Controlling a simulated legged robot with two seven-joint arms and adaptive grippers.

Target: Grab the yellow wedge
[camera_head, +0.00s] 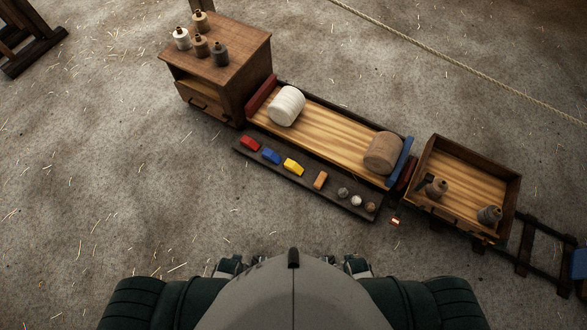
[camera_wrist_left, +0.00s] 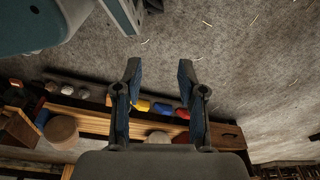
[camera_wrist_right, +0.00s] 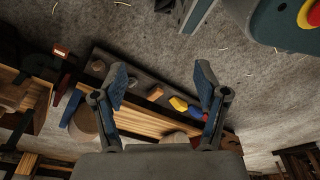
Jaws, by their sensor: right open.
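The yellow wedge (camera_head: 293,167) lies on a dark narrow ledge (camera_head: 333,195) along the near side of a long wooden tray. It sits in a row between a blue wedge (camera_head: 271,156) and an orange block (camera_head: 320,180). My left gripper (camera_wrist_left: 159,66) is open and empty; in its wrist view the yellow wedge (camera_wrist_left: 142,105) shows beyond it, between the fingers. My right gripper (camera_wrist_right: 160,68) is open and empty; the yellow wedge (camera_wrist_right: 178,103) shows between its fingers, nearer the right one. Neither gripper touches the wedge.
A red wedge (camera_head: 250,143) and several small round stones (camera_head: 357,201) share the ledge. The tray (camera_head: 330,135) holds a white roll (camera_head: 286,106) and a brown roll (camera_head: 383,152). A cabinet (camera_head: 225,60) with spools stands left, an open box (camera_head: 465,175) right. The near floor is clear.

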